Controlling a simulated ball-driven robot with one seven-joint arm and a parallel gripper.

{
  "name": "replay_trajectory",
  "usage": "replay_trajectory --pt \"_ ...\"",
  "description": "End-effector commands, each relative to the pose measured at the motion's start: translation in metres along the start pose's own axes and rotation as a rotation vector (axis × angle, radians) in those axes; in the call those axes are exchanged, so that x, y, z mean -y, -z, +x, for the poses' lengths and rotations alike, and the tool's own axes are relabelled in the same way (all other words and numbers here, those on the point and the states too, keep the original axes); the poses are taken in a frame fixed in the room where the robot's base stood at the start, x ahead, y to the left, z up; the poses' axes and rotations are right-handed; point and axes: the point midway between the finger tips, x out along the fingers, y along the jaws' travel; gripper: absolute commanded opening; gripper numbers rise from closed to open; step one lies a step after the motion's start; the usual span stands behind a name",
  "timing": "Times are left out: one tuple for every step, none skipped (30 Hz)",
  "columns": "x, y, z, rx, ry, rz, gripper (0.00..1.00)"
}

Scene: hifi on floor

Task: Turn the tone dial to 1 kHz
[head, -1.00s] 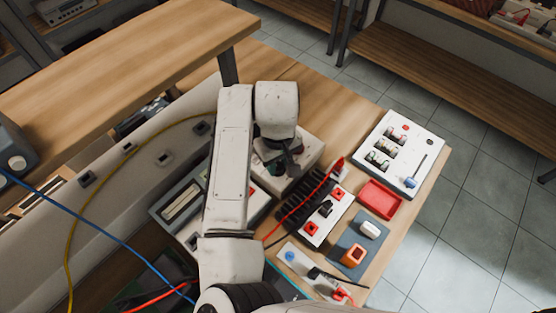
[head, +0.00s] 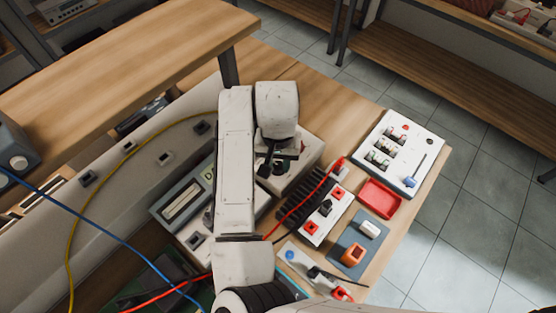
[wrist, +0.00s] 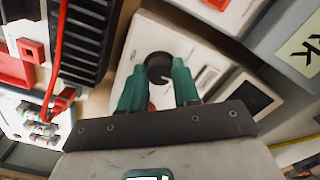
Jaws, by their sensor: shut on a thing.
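The tone dial (wrist: 158,64) is a round black knob on a white box (wrist: 137,50) in the wrist view. My gripper (wrist: 160,74) has green fingers, one on each side of the knob, and is shut on it. A pale mark shows at the knob's near edge, but I cannot read any scale or the 1 kHz mark. In the head view my gripper (head: 270,165) is over the white box (head: 312,152), and the arm and wrist hide most of the dial.
A black finned block (head: 297,210) and a white panel with red sockets (head: 326,216) stand close on the right. A red tray (head: 379,198) and a white switch panel (head: 398,150) lie farther right. A grey meter (head: 183,200) stands on the left. Blue, yellow and red cables run nearby.

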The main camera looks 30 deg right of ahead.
Motion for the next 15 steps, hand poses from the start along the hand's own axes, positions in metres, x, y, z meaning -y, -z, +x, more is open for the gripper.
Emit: replay_trajectory --pt "0.0006 0.0002 -0.0007 -0.002 0.001 0.006 0.01" --pt "0.0006 0.0002 -0.0007 -0.002 0.001 0.009 0.01" --pt "0.0006 0.0002 -0.0007 -0.002 0.001 0.012 0.01" --pt "0.0007 0.0002 -0.0007 -0.002 0.002 0.014 0.01" --pt "0.0007 0.0002 -0.0007 -0.002 0.002 0.015 0.01" --pt "0.0007 0.0003 -0.0008 -0.002 0.002 0.016 0.01" --pt "0.0007 0.0002 -0.0008 -0.002 0.002 0.016 0.01" --pt "0.0007 0.0002 -0.0008 -0.002 0.002 0.016 0.01" --pt "0.0007 0.0003 -0.0008 -0.002 0.002 0.016 0.01" --pt "0.0008 0.0003 -0.0008 -0.002 0.002 0.016 0.01" --pt "0.0007 0.0003 -0.0008 -0.002 0.002 0.016 0.01" --pt "0.0008 0.0003 -0.0008 -0.002 0.002 0.016 0.01" --pt "0.0008 0.0003 -0.0008 -0.002 0.002 0.015 0.01" --pt "0.0008 0.0003 -0.0008 -0.002 0.002 0.015 0.01" --pt "0.0008 0.0003 -0.0008 -0.002 0.002 0.015 0.33"
